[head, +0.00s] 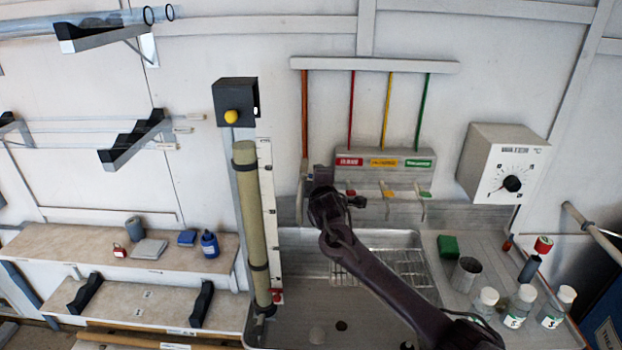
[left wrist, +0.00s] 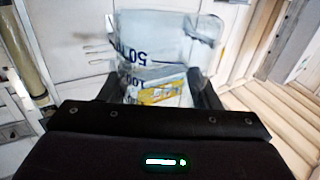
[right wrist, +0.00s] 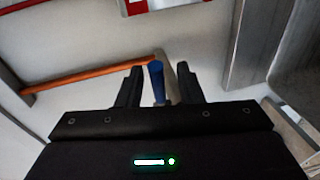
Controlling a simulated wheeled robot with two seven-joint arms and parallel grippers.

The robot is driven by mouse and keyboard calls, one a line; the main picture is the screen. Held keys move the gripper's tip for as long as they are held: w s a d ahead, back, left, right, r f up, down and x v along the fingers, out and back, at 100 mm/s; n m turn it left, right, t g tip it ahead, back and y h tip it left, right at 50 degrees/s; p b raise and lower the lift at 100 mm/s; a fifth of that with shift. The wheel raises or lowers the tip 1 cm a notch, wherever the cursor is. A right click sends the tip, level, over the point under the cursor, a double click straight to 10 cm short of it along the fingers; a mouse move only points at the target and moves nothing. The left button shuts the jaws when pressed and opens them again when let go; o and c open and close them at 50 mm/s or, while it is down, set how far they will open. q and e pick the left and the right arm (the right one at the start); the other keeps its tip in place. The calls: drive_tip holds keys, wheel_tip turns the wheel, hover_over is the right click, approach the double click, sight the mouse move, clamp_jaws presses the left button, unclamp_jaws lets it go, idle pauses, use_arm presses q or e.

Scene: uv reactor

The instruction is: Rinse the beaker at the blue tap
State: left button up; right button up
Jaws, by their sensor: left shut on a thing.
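The clear beaker (left wrist: 160,50) with blue "50" and "100" marks fills the top middle of the left wrist view. My left gripper (left wrist: 155,88) is shut on it; neither shows in the head view. My right arm reaches over the sink in the head view, its gripper (head: 322,185) at the left end of the tap row and covering what is behind it. In the right wrist view the blue tap handle (right wrist: 157,80) stands between the fingers of the right gripper (right wrist: 158,85), which are open with a gap on each side.
The metal sink (head: 300,310) lies below my right arm, with a wire rack (head: 400,265) in it. Red, yellow and green taps (head: 387,193) sit at the sink's back. A metal cup (head: 465,274), green block (head: 448,247) and several bottles (head: 519,305) stand at right.

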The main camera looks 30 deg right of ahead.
drive_tip(key=shift+s, duration=0.1)
